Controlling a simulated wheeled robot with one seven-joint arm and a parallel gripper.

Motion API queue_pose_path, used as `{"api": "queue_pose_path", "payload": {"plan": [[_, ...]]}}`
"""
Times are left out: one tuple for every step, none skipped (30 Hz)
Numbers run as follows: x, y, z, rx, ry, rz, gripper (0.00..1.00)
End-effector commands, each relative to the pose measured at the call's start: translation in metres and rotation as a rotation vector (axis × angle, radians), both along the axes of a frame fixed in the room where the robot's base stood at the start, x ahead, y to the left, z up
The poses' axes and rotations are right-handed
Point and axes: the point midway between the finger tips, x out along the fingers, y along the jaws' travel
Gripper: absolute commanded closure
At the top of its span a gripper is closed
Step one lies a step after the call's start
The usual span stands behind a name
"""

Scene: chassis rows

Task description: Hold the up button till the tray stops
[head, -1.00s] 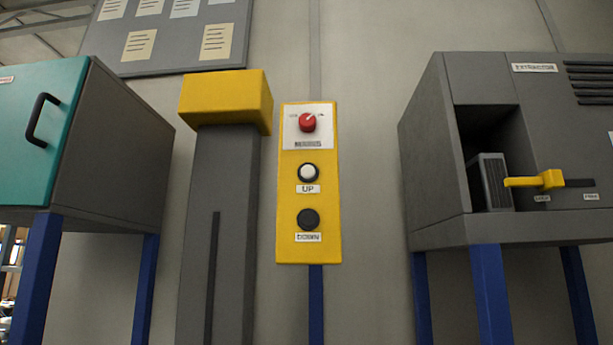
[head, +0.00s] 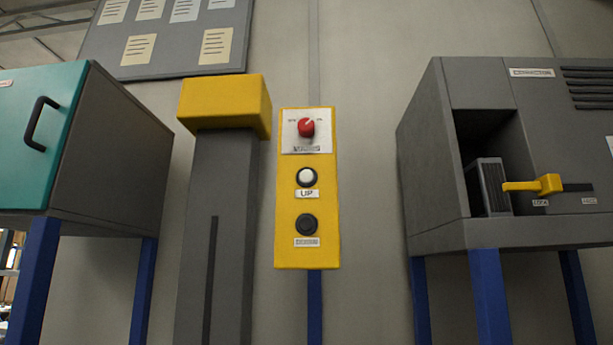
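The up button (head: 307,177) is a white round button in a dark ring, above a label reading UP, on a yellow control panel (head: 290,235). Nothing touches it. A dark round button (head: 306,224) sits below it, over a label too blurred to read now. A red rotary knob (head: 306,127) is at the top of the panel on a white plate. I cannot make out a tray in the head view. My gripper is not in view.
A grey column with a yellow cap (head: 222,103) stands just left of the panel. A teal-doored cabinet (head: 40,140) on blue legs is at the left. A grey machine with a yellow lever (head: 540,185) is at the right. The space before the panel looks clear.

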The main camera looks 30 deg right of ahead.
Motion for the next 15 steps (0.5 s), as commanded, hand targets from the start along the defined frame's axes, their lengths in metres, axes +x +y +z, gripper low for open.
{"api": "queue_pose_path", "payload": {"plan": [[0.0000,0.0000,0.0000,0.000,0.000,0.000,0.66],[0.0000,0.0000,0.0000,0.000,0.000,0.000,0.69],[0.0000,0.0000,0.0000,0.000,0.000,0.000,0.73],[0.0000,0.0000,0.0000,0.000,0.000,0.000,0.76],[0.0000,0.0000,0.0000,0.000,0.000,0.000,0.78],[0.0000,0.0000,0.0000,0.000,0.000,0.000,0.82],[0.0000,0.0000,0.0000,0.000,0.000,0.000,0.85],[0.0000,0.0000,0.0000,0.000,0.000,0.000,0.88],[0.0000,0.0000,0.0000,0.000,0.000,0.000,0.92],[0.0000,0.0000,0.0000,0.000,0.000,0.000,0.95],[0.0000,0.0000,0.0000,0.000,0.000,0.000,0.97],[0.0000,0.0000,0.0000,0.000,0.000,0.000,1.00],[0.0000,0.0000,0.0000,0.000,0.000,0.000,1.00],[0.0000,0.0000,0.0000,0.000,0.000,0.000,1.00],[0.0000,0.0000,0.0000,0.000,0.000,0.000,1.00]]}}
